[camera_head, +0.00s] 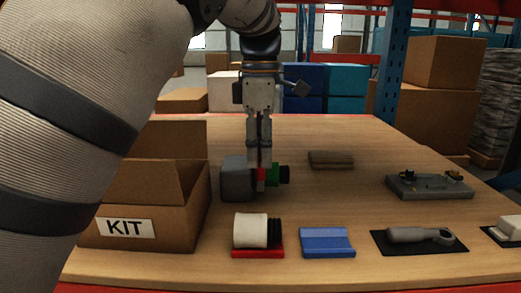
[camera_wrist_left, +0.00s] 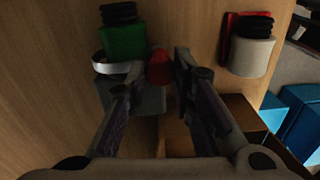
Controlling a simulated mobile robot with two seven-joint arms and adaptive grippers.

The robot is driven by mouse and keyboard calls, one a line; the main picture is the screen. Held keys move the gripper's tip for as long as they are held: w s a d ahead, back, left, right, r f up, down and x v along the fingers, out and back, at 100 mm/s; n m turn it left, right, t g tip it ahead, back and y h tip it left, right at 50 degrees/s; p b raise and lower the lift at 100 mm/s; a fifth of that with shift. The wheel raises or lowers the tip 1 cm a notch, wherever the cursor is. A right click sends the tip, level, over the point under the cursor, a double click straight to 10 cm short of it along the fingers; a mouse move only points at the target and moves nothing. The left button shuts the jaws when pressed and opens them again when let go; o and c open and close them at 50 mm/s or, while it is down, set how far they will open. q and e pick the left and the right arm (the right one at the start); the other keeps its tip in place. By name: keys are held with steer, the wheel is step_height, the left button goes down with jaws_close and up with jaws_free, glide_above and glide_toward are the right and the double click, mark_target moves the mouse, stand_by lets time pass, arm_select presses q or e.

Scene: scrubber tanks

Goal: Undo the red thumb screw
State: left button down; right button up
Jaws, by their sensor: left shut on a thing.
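The red thumb screw (camera_head: 261,178) sits at the side of a grey block (camera_head: 236,179) on the table, beside a green part (camera_head: 272,175) with a black end (camera_head: 284,174). My left gripper (camera_head: 260,165) points straight down and is shut on the red thumb screw, hiding part of it. In the left wrist view the red thumb screw (camera_wrist_left: 158,68) shows between the two fingertips, beside the green part (camera_wrist_left: 125,42) and a white ring (camera_wrist_left: 112,64). The grey block (camera_wrist_left: 148,100) lies partly behind the fingers. My right gripper is not in view.
An open KIT box (camera_head: 180,225) stands left of the block. In front are a white cylinder (camera_head: 250,231) on a red base, a blue tray (camera_head: 327,242) and a black mat (camera_head: 420,246) with a grey tool. A brown block (camera_head: 330,159) and grey fixture (camera_head: 430,187) lie right.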

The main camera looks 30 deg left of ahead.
mark_target(260, 157)
arm_select(q)
steer(key=shift+n, duration=1.9)
steer(key=shift+f, duration=0.1)
steer(key=c, duration=1.4)
jaws_free()
steer(key=shift+o, duration=0.2)
step_height(260, 157, up, 12)
